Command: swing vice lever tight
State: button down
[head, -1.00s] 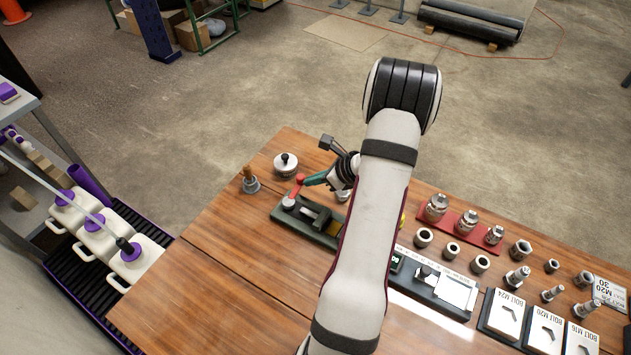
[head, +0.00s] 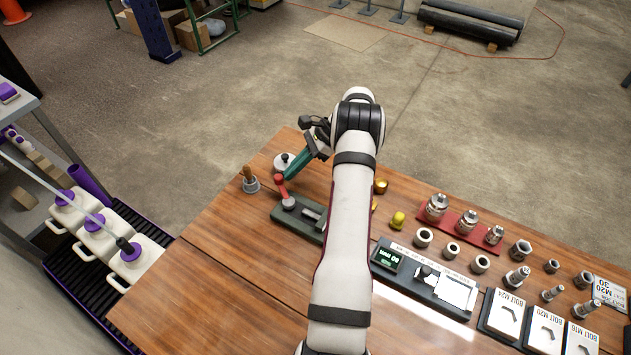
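The vice (head: 300,222) is a dark green block on the wooden table, partly hidden behind my arm. Its red lever (head: 280,188) rises from a grey pivot (head: 288,203) at the vice's left end and points up and slightly left in the picture. My gripper (head: 284,177), with green fingers, comes from the upper right, and its tips meet the lever's free end. The fingers overlap in this view, so I cannot tell whether they are closed around the lever or only pressing on it.
A brass-topped fitting (head: 250,180) stands close left of the lever. A round metal lid-like part (head: 284,162) with a black knob sits just behind. A gauge panel (head: 420,275), a red tray (head: 462,228) and several nuts and bolts lie right. The table's front left is clear.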

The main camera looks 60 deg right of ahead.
jog(key=shift+w+a, duration=0.4)
jog(key=shift+w, duration=0.3)
jog(key=shift+w+a, duration=0.1)
jog(key=shift+r, duration=0.1)
jog(key=v, duration=1.5)
jog(key=shift+d+r, duration=0.25)
